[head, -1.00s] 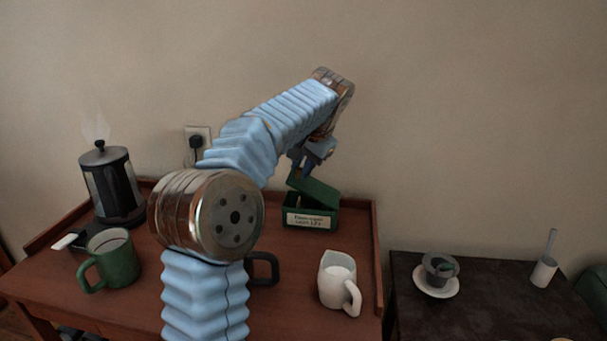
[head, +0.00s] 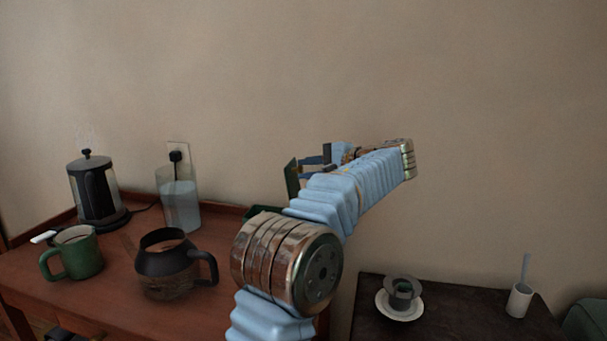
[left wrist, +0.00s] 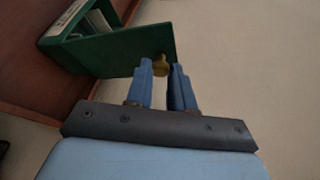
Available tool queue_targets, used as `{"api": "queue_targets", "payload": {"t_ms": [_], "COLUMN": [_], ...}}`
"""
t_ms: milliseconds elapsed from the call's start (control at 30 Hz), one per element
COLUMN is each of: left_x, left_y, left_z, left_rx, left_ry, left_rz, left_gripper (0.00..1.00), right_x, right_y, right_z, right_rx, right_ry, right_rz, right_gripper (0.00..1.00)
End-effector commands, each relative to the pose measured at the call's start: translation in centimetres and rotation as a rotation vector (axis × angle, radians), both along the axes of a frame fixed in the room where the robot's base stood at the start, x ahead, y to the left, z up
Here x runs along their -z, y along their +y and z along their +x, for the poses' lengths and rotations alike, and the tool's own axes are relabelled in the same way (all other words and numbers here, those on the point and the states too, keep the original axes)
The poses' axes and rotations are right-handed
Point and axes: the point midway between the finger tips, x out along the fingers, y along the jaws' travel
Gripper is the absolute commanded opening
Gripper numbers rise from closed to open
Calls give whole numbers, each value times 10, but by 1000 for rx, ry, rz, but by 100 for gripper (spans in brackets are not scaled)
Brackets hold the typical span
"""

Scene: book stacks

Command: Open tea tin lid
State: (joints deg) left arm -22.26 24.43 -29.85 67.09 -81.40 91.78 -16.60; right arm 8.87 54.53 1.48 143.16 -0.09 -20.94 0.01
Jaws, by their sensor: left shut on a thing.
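The green tea tin (head: 262,211) stands at the back right of the wooden table, mostly hidden behind my left arm in the head view. Its green lid (head: 291,178) is swung up and stands steeply upright. In the left wrist view the lid (left wrist: 120,52) is raised from the tin, and pale contents (left wrist: 97,20) show inside. My left gripper (head: 310,166) is at the lid's edge. In the wrist view its blue fingers (left wrist: 163,68) are shut on the lid's small brass knob (left wrist: 160,62). My right gripper is not in view.
A glass coffee pot (head: 168,266), a green mug (head: 78,255), a French press (head: 94,190) and a clear container (head: 180,206) stand on the table's left. A dark side table (head: 440,315) at right holds a cup on a saucer (head: 398,308) and a white holder (head: 519,300).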

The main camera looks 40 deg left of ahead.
Motion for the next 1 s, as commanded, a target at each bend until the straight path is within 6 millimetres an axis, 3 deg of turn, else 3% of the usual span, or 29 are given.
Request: {"api": "queue_targets", "payload": {"t_ms": [400, 1000], "left_x": [14, 18], "left_y": [-30, -37], "left_z": [17, 21], "left_rx": [0, 1], "left_ry": [132, 168], "left_rz": [236, 303], "left_gripper": [0, 0], "right_x": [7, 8], "right_y": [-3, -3], "right_z": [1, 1], "right_rx": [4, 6], "right_ry": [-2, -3], "right_rz": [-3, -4], "right_gripper": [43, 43]}}
